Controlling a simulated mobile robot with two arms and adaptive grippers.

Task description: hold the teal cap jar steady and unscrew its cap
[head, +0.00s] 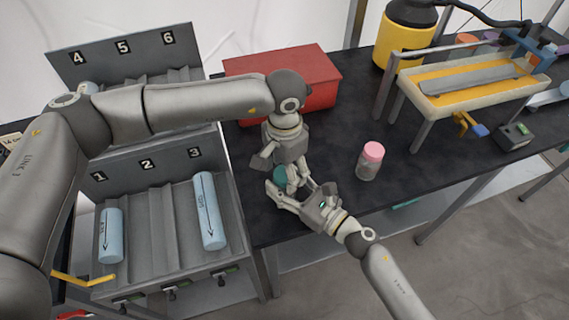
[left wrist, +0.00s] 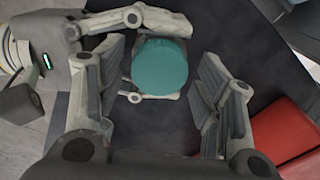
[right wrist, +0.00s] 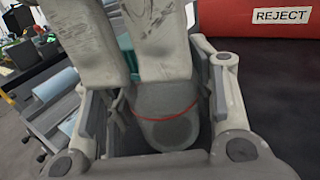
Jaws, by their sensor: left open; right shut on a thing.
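In the left wrist view the round cap (left wrist: 160,66) shows from above. My left gripper (head: 288,172) points down over the cap, its fingers open on either side with gaps between them and the cap. My right gripper (head: 287,192) comes in low from the side and is shut on the jar body. My left fingers hide most of the cap there.
A pink-capped jar (head: 369,160) stands to the right on the table. A red bin (head: 315,80) is behind my left gripper; its REJECT label (right wrist: 281,16) shows in the right wrist view. A grey numbered rack (head: 150,205) with blue cylinders stands left. A yellow-topped tray stand (head: 470,80) is at back right.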

